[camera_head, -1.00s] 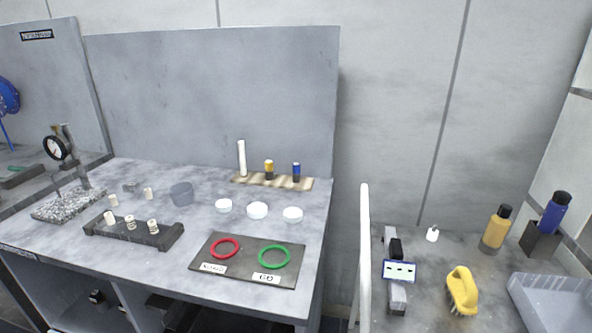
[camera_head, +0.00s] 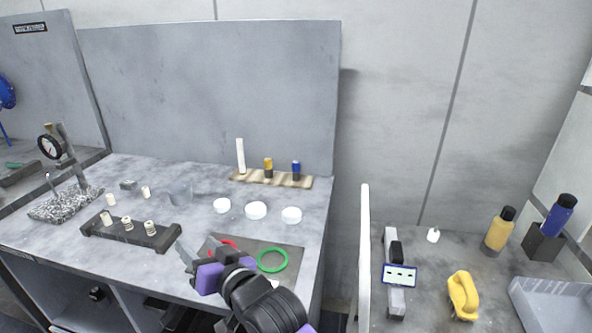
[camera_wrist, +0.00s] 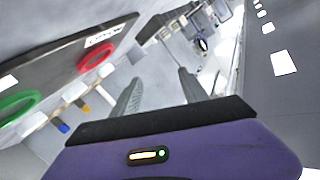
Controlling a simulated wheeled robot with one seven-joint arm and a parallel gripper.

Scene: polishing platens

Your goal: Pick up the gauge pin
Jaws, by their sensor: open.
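Several small pale cylindrical pins are on the left workbench; which one is the gauge pin I cannot tell. Three pins (camera_head: 127,223) stand in a dark rack (camera_head: 165,243). Two loose pins stand behind it, a left one (camera_head: 111,199) and a right one (camera_head: 146,192). My gripper (camera_head: 190,250) is open and empty, above the bench front, just right of the rack's right end and apart from the pins. In the wrist view my gripper's two fingers (camera_wrist: 158,84) are spread with nothing between them; the rack (camera_wrist: 150,29) shows beyond them.
A dark mat (camera_head: 290,255) holds a red ring (camera_head: 229,243), partly hidden by my arm, and a green ring (camera_head: 272,260). A clear grey cup (camera_head: 180,193), white dishes (camera_head: 256,210), a bottle stand (camera_head: 243,178) and a dial gauge (camera_head: 49,147) stand behind.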

